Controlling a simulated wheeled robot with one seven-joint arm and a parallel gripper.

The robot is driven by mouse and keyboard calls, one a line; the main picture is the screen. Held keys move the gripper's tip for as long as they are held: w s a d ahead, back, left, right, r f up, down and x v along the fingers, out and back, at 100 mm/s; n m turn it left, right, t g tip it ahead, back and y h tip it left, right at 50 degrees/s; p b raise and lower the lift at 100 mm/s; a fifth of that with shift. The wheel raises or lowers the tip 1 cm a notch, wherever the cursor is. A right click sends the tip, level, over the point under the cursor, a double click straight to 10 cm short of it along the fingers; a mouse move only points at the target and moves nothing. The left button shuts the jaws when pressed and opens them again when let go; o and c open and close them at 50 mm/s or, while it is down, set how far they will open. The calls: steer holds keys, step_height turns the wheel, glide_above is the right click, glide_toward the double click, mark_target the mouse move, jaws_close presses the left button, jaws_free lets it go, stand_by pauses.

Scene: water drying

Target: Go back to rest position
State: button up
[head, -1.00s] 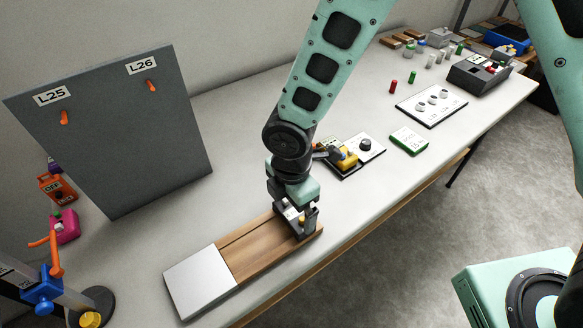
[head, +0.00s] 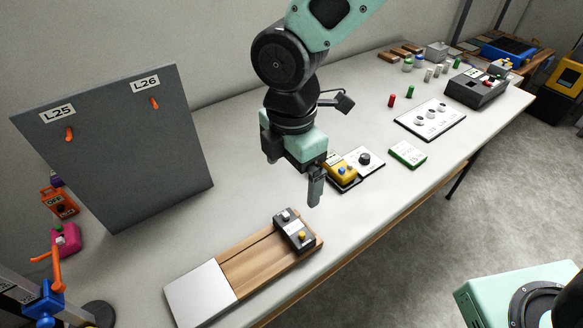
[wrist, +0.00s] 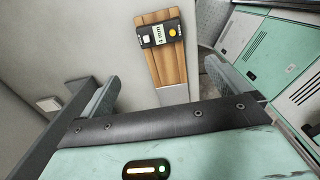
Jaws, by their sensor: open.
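My gripper (head: 312,190) hangs above the table, pointing down, over and just behind a wooden board. In the wrist view my gripper (wrist: 160,95) has its two fingers wide apart with nothing between them. Below it a small black box (head: 295,231) with a white and a yellow button sits on the right end of the wooden board (head: 258,262). The box also shows in the wrist view (wrist: 159,33), apart from the fingers, on the board (wrist: 168,67).
A grey upright panel (head: 120,150) labelled L25 and L26 stands at the left. A yellow device (head: 341,173) sits behind and right of my gripper. A green-edged box (head: 408,154) and a white panel (head: 430,120) lie farther right. Bare table surrounds the board.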

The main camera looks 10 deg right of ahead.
stand_by(0.3)
steer(key=s+d+r+m, duration=0.2)
steer(key=s+d+m, duration=0.3)
steer(key=m, duration=0.3)
steer(key=s+d+r+m, duration=0.3)
steer(key=s+d+m, duration=0.2)
steer(key=s+m, duration=0.3)
steer(key=shift+s+y, duration=0.3)
